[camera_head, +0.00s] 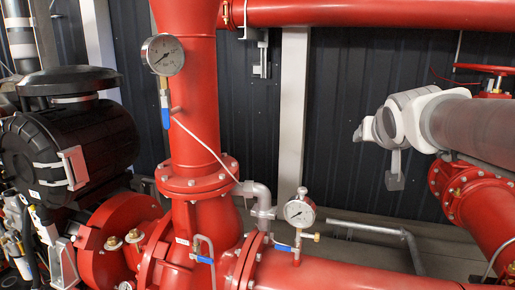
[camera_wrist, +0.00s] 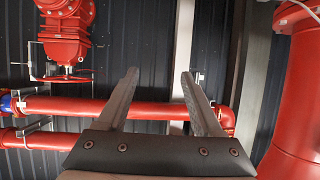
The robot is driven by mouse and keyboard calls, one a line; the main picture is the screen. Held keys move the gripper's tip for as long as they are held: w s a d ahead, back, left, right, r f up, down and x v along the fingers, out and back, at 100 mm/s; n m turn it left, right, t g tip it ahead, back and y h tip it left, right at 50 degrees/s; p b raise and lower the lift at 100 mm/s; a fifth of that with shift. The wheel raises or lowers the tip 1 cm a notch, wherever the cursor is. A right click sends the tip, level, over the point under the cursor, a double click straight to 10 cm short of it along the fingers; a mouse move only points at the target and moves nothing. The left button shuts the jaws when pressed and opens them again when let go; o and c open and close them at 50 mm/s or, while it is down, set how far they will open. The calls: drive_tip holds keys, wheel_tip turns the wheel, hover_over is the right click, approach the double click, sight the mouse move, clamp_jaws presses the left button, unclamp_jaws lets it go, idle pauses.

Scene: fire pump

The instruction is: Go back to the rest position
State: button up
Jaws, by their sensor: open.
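My gripper (camera_wrist: 159,76) is open in the wrist view, its two grey fingers spread wide with nothing between them. Behind the fingers are a dark ribbed wall and a red horizontal pipe (camera_wrist: 85,107), which appear beyond the fingertips. In the head view, what looks like my white and grey arm reaches in from the right edge at mid height. Its end is in front of the dark wall, and the finger opening cannot be made out there.
A red vertical pipe (camera_head: 192,105) carries a pressure gauge (camera_head: 163,54) with a blue-handled valve. A second gauge (camera_head: 299,211) sits on the lower red pipe (camera_head: 335,276). A black housing (camera_head: 85,145) stands left. A red flanged pipe (camera_head: 480,205) lies below my arm.

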drive_tip(key=s+a+f+n+g+y, duration=0.1)
drive_tip(key=s+a+f+g, duration=0.2)
drive_tip(key=s+f, duration=0.6)
drive_tip(key=s+a+f+n+g+y, duration=0.2)
drive_tip(key=s+a+f+g, duration=0.2)
drive_tip(key=s+f, duration=0.5)
drive_tip(key=s+a, duration=0.2)
drive_tip(key=s, duration=0.4)
drive_tip(key=shift+s+a, duration=0.35)
drive_tip(key=shift+a, duration=0.05)
drive_tip(key=shift+f, duration=0.15)
